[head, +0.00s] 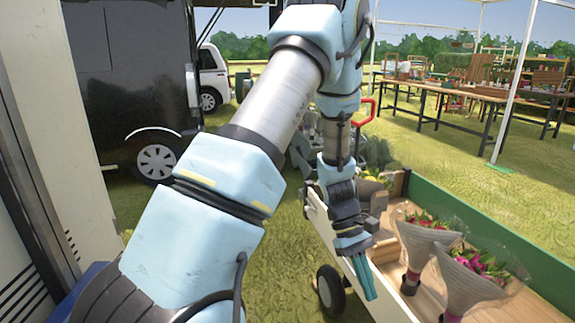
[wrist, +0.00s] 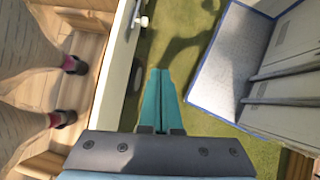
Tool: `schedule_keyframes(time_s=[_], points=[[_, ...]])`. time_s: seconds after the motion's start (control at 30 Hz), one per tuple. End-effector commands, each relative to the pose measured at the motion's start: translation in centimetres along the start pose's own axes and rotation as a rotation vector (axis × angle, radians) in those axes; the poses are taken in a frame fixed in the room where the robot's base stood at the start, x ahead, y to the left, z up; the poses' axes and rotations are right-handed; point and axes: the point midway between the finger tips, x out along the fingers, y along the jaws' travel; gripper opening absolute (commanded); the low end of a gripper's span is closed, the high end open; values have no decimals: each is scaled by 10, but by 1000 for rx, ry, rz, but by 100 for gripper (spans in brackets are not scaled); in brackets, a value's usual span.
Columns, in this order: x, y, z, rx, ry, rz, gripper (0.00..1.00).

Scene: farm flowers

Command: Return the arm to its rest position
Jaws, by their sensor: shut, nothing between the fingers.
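My arm (head: 240,150) reaches forward across the head view, then bends down beside the cart. My gripper (head: 365,280) points down near the cart's near side, with its teal fingers together and nothing between them. In the wrist view the shut fingers (wrist: 161,95) show over grass, next to the cart's white side wall.
A cart (head: 540,262) with a green far wall holds two wrapped bouquets (head: 428,240) (head: 468,278). A dark vehicle (head: 125,70) stands at left. Tables (head: 500,95) stand at back right. Open grass lies between.

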Motion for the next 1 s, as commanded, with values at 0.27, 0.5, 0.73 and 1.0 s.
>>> schedule_keyframes(time_s=[0.27,0.5,0.73,1.0], points=[[-124,-100,-16,217,335,-36,0],[-193,-179,-16,377,612,-125,0],[-217,-212,-11,449,735,-188,0],[-218,-214,-11,457,743,-194,0]])
